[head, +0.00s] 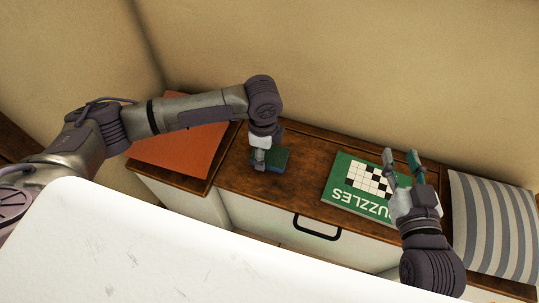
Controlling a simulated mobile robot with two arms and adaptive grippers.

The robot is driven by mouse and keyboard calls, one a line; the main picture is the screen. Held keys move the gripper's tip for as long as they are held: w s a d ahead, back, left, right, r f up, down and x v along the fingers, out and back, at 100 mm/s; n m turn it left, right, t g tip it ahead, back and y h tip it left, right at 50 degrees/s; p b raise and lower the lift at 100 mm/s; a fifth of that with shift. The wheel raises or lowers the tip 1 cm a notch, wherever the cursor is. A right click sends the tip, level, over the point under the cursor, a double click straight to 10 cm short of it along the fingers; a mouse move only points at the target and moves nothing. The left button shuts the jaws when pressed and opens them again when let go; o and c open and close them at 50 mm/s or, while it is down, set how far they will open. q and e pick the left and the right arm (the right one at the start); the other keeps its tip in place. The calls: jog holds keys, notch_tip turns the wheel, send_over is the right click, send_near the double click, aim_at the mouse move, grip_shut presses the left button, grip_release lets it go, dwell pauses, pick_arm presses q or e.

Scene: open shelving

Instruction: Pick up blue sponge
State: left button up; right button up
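The blue sponge (281,158) is a small dark blue block with a green layer, lying on the brown wooden top in the middle of the head view. My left gripper (262,164) points down at the sponge's left side and partly hides it. I cannot tell from this view whether its fingers are closed on the sponge or only beside it. My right gripper (402,160) is open and empty, with its fingers pointing up and apart over the right part of the puzzle book.
A green puzzle book (338,191) lies right of the sponge. An orange-red cushion (180,150) lies at the left and a grey-white striped cushion (493,225) at the right. The low wooden unit (240,180) has white drawer fronts with a black handle (316,230). A wall stands behind.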

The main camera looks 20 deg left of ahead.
dwell(0.3)
pick_arm(q)
jog(key=r+p, duration=0.1)
jog(key=r, duration=0.1)
jog(key=r+p, duration=0.1)
jog(key=r, duration=0.1)
jog(key=shift+d+r, duration=0.2)
jog(key=shift+r, duration=0.2)
jog(key=w+d+r+p, duration=0.3)
jog(key=d+r, duration=0.3)
jog(key=d, duration=0.4)
jog(key=shift+w+d, duration=0.25)
jog(key=shift+w, duration=0.35)
pick_arm(e)
jog(key=s+d+f+g+h, duration=0.1)
jog(key=s+d+f+g, duration=0.2)
jog(key=s+f+g, duration=0.3)
jog(key=s+d+f+g+h, duration=0.2)
jog(key=s+f+g, duration=0.4)
jog(key=s, duration=0.3)
jog(key=shift+s+d+m, duration=0.3)
jog(key=shift+d, duration=0.2)
pick_arm(q)
jog(key=shift+r, duration=0.1)
pick_arm(e)
jog(key=shift+f, duration=0.1)
